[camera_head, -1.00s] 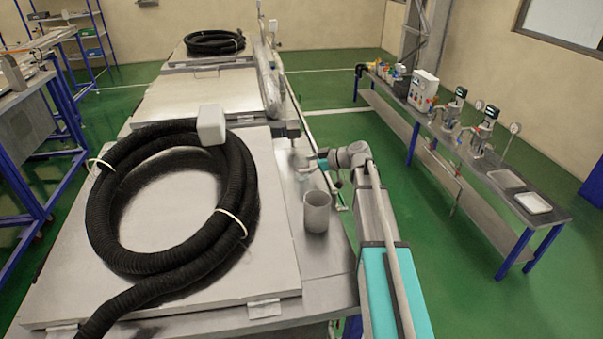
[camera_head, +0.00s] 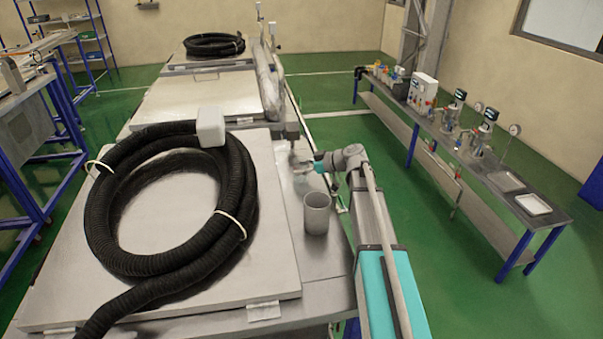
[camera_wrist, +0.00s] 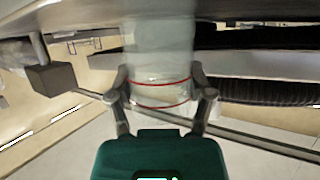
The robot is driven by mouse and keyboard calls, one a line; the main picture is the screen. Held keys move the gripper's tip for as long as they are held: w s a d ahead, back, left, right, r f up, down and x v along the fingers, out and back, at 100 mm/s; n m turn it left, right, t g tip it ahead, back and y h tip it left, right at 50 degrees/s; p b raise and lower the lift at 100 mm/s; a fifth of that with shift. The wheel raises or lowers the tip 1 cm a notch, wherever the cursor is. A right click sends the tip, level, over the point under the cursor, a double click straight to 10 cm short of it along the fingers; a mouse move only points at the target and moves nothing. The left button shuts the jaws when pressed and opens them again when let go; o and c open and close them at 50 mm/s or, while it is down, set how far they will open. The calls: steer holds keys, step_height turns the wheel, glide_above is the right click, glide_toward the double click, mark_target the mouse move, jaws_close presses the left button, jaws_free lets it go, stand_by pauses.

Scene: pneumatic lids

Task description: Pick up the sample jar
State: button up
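The sample jar appears to be the clear, see-through cylinder with two thin red rings (camera_wrist: 161,92) in the wrist view. My gripper (camera_wrist: 161,88) has one finger on each side of it. The fingertips lie very close to its sides, but I cannot tell whether they press on it. In the head view my gripper (camera_head: 311,166) reaches left over the right edge of the metal bench (camera_head: 322,262), at a small, pale, blurred shape that may be the jar. Whether the jar stands on the bench or is clear of it cannot be told.
A grey open cup (camera_head: 317,213) stands on the bench just in front of my gripper. A black coiled hose (camera_head: 100,215) lies on a large lid (camera_head: 270,240) to the left. A side bench with instruments (camera_head: 440,120) stands across the green floor.

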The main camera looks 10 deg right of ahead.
steer(key=c, duration=0.4)
steer(key=shift+r, duration=0.15)
steer(key=shift+c, duration=0.2)
steer(key=shift+r+p, duration=1)
steer(key=shift+p, duration=0.1)
steer(key=s+d+r+p, duration=0.8)
steer(key=s+r+p, duration=0.2)
steer(key=s, duration=0.1)
steer(key=shift+s+r+p, duration=0.2)
steer(key=shift+r+p, duration=0.15)
steer(key=shift+p, duration=0.05)
